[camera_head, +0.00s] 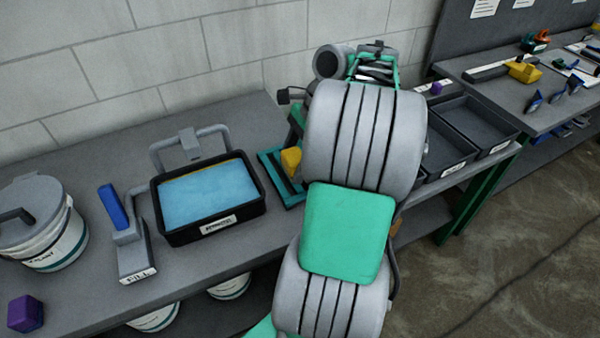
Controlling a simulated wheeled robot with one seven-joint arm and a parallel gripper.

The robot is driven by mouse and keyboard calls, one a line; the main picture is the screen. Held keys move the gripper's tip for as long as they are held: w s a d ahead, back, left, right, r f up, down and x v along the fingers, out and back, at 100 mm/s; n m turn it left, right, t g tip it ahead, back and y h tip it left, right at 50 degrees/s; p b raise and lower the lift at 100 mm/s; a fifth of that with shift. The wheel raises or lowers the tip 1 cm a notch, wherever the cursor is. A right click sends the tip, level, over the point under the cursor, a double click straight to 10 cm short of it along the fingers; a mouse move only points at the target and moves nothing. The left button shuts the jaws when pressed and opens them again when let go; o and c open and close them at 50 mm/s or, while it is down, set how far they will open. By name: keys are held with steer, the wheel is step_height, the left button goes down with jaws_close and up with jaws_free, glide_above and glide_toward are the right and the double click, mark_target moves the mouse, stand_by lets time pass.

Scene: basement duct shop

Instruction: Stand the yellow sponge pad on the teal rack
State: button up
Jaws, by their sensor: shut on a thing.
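The teal rack (268,166) lies on the grey bench, just right of the black tub. It has dark slots, and its right part is hidden behind my arm. A yellow block (290,160), which looks like the yellow sponge pad, shows at the rack, left of my arm. Only part of it is visible, and I cannot tell whether it touches the rack or is held above it. My large grey and green arm covers the middle of the view. I cannot make out my gripper's fingers, which seem hidden behind the arm.
The black tub (212,230) holds a blue surface with a yellow strip at its back edge. A grey stand with a blue handle (113,206), a lidded bucket (45,222) and a purple block (25,313) are at left. Dark trays (480,124) lie right of my arm.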

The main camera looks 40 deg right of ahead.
steer(key=w+d+f+b, duration=0.1)
steer(key=d+f, duration=0.1)
steer(key=w+d+f, duration=0.1)
steer(key=f, duration=0.1)
steer(key=w+d+f+b, duration=0.1)
steer(key=d+f, duration=0.1)
steer(key=f, duration=0.1)
steer(key=shift+w+d+b, duration=0.2)
steer(key=shift+d+b, duration=0.1)
steer(key=shift+d, duration=0.05)
step_height(320, 180, down, 3)
steer(key=shift+r+b, duration=0.1)
steer(key=shift+b, duration=1)
steer(key=shift+r, duration=0.1)
